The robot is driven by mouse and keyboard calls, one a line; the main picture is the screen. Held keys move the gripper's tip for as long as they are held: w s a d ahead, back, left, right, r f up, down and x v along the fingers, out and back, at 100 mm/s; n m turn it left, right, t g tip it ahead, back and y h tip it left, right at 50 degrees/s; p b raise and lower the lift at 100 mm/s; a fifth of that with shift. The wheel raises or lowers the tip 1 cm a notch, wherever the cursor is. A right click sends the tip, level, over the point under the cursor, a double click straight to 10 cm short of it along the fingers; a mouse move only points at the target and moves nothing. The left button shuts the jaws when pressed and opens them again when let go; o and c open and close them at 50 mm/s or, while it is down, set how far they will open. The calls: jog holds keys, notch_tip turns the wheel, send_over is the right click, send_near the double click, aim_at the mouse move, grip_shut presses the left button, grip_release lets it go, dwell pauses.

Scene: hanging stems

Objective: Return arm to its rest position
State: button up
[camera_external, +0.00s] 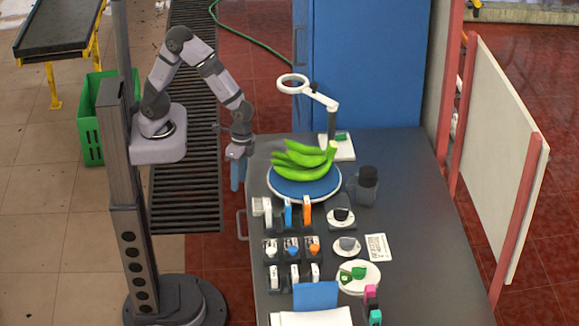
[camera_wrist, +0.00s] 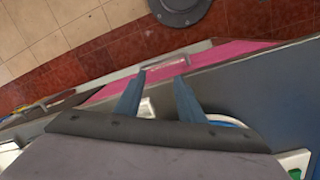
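My gripper (camera_external: 238,172) hangs pointing down beside the left edge of the dark worktable (camera_external: 420,240), left of the blue round plate with the bananas. In the wrist view its two blue fingers (camera_wrist: 160,98) stand apart with nothing between them. My arm bends up from its column and comes down toward the table edge. The green bananas (camera_external: 303,160) lie on the blue round plate (camera_external: 290,188), apart from the gripper.
A white ring lamp (camera_external: 294,84) stands behind the bananas. A dark jar (camera_external: 367,182) is right of them. Several small tools and bottles fill the table's left front. A roller conveyor (camera_external: 187,195) runs below my arm. The table's right side is clear.

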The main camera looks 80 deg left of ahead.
jog(key=s+a+r+n, duration=0.1)
jog(key=s+a+n, duration=0.1)
jog(key=a, duration=0.7)
jog(key=s+a+r+n+t, duration=0.1)
jog(key=s+a+r+n, duration=0.1)
jog(key=a, duration=0.7)
jog(key=shift+s+a+n+y, duration=0.35)
jog(key=shift+s+n, duration=0.15)
jog(key=shift+n, duration=0.3)
notch_tip(320, 180, down, 8)
jog(key=b, duration=0.8)
jog(key=shift+f, duration=0.15)
